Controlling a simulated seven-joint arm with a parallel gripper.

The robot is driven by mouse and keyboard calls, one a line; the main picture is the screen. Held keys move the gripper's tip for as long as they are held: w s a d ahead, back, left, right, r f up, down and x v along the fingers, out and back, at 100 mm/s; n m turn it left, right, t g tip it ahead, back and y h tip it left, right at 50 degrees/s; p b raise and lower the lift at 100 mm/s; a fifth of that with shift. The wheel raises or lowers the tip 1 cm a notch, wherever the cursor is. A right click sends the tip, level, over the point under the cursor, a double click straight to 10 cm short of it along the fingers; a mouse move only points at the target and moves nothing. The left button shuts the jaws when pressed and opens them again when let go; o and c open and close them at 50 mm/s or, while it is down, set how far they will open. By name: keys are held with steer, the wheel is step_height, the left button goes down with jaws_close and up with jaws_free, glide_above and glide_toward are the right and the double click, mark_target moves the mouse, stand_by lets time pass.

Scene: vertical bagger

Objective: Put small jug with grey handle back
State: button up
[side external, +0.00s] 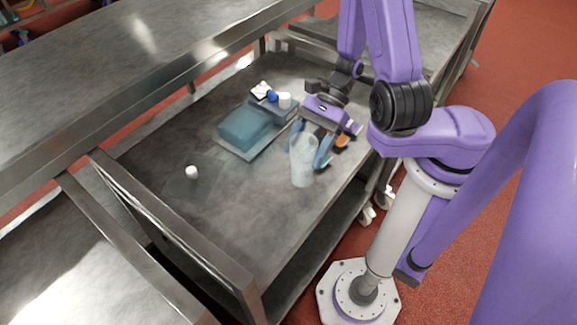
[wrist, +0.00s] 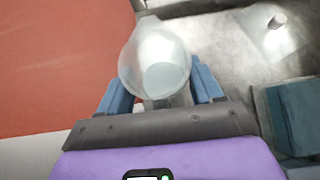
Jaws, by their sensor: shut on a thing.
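The small jug (side external: 302,172) is clear and translucent. In the side external view it hangs or stands upright at the right edge of the metal table, and I cannot tell whether its base touches the surface. My gripper (side external: 309,150) is shut on it, with blue fingers on either side. In the wrist view the jug's round, pale body (wrist: 155,58) lies between the fingers of my gripper (wrist: 160,86). A greyish part shows between the jug and the palm, perhaps the handle, mostly hidden.
A blue-teal block (side external: 244,127) lies on the metal table (side external: 240,215) left of the gripper. Behind it a grey tray (side external: 272,108) holds small white and blue items. A clear lid with a white knob (side external: 191,172) lies further left. Small orange items (side external: 342,142) are right of the gripper. The table front is clear.

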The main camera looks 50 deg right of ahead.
steer(key=shift+w+a+f, duration=0.25)
steer(key=shift+w+f, duration=0.35)
steer(key=shift+f, duration=0.75)
steer(key=shift+w+a+f, duration=0.2)
steer(key=shift+w+f, duration=0.45)
steer(key=shift+f, duration=0.65)
steer(key=shift+w+a+f, duration=0.25)
steer(key=shift+w+f, duration=0.35)
steer(key=shift+f, duration=0.75)
steer(key=o, duration=1)
steer(key=shift+f, duration=0.15)
